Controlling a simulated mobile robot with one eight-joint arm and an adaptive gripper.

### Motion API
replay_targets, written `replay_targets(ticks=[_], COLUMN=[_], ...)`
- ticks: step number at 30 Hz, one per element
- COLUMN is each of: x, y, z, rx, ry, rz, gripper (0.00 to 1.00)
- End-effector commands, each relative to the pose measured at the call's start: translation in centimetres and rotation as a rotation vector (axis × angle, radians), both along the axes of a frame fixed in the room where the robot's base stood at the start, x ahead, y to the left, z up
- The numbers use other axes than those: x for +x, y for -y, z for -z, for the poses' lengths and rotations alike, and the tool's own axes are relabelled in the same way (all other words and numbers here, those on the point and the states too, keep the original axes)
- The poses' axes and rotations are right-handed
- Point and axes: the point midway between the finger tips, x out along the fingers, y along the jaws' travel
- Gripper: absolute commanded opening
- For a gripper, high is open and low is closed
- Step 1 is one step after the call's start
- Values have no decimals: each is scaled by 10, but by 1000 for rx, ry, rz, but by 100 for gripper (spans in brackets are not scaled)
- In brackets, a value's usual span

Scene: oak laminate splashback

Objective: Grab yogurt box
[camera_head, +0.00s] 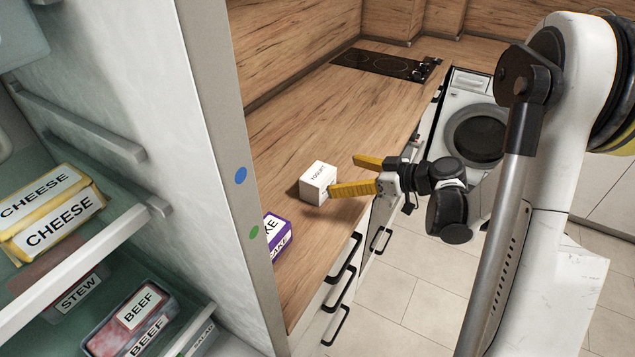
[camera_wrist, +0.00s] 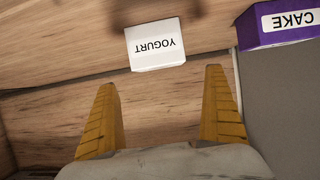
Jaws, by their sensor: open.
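The yogurt box (camera_head: 317,183) is a small white box with a "YOGURT" label, standing on the wooden counter in the head view. My gripper (camera_head: 342,175) has two yellow fingers, spread apart, and reaches in from the right over the counter. One finger overlaps the near side of the box in the head view; whether it touches cannot be told. In the wrist view the yogurt box (camera_wrist: 156,46) lies ahead of the fingertips, centred between them and apart from them. There my gripper (camera_wrist: 161,78) is open with nothing between its fingers.
A purple cake box (camera_head: 278,233) stands on the counter near the open fridge's side wall (camera_head: 215,120). Fridge shelves hold cheese (camera_head: 48,215), stew (camera_head: 75,295) and beef (camera_head: 135,318) packs. A black cooktop (camera_head: 385,63) lies at the back. The counter between is clear.

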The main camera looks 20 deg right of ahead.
Motion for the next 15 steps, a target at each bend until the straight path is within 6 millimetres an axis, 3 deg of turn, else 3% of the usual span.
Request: replay_targets(ticks=[3,15], x=[13,41], y=[-14,-38], z=[10,25], rx=[-1,-1], ry=[-1,-2], rz=[-3,-3], gripper=[100,100])
